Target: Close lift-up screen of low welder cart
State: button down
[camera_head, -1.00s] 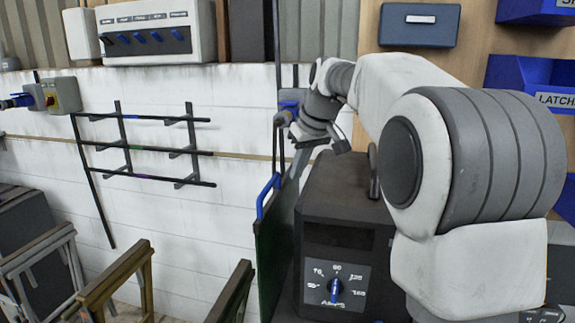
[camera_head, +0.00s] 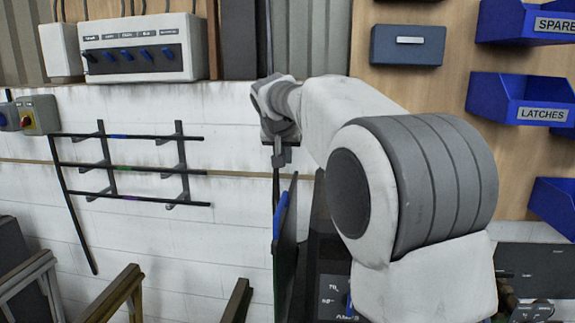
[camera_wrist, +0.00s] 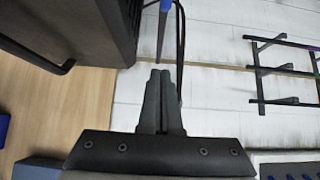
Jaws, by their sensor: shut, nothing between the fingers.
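The welder cart (camera_head: 325,235) is a dark box with a dial on its front, largely hidden behind my arm. A dark green upright screen panel (camera_head: 289,262) with a blue handle (camera_head: 280,214) stands edge-on along its left side. My gripper (camera_head: 281,165) is shut and empty, above and near the panel's top edge. In the wrist view, my shut fingers (camera_wrist: 160,73) point towards a thin grey bar with a blue end (camera_wrist: 165,8). I cannot tell whether the fingers touch the bar.
A wall rack with dark bars (camera_head: 130,170) and a grey switch box (camera_head: 145,48) are on the left. Blue bins (camera_head: 520,100) hang on the wooden board at right. Sawhorse-like stands (camera_head: 115,295) are at lower left. The white wall behind the gripper is close.

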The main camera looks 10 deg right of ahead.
jog(key=p, duration=0.1)
send_over(289, 255)
jog(key=w, duration=0.3)
jog(key=f, duration=0.5)
jog(key=shift+s+d+f, duration=0.15)
jog(key=shift+s+d, duration=0.05)
jog(key=shift+s, duration=0.05)
jog(key=f, duration=0.3)
jog(key=shift+w+f, duration=0.2)
jog(key=shift+f, duration=0.6)
jog(key=shift+f, duration=0.1)
notch_tip(289, 255, down, 22)
jog(key=b, duration=1.9)
jog(key=shift+f, duration=0.2)
jog(key=shift+s+f, duration=0.1)
jog(key=shift+f, duration=0.15)
